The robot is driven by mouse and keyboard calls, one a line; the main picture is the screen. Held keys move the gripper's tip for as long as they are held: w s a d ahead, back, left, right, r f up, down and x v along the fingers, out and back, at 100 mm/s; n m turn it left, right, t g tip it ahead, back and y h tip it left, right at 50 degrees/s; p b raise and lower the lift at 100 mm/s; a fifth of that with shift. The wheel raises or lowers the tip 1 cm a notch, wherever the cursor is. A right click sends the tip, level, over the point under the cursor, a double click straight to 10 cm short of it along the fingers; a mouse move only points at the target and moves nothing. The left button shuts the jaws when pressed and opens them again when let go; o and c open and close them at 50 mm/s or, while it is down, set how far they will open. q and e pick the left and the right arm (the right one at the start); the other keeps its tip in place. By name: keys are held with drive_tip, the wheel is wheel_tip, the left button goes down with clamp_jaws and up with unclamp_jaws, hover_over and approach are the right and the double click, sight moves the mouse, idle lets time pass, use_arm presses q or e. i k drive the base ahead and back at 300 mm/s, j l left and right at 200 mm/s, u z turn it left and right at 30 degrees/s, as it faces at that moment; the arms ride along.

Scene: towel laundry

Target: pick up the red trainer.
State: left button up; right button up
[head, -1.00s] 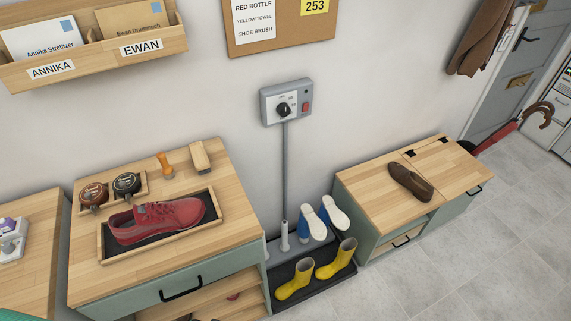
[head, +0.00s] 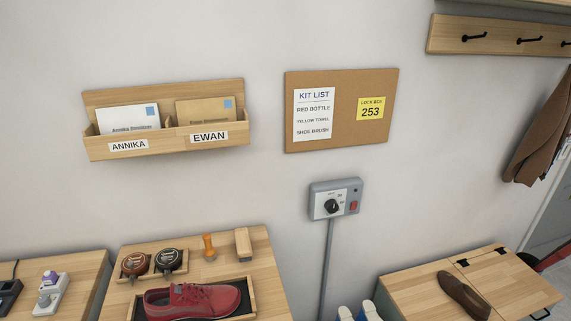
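The red trainer (head: 192,301) lies in a shallow wooden tray (head: 250,290) with a dark lining, on top of a wooden-topped cabinet (head: 262,255). Neither of my grippers shows in the head view.
Two round polish tins (head: 169,260), an orange-handled tool (head: 208,247) and a brush (head: 243,243) stand behind the tray. A wall control box (head: 335,199), letter rack (head: 240,122) and corkboard (head: 345,125) are above.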

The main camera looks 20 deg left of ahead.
sight(174, 302)
drive_tip(key=u, duration=1.3)
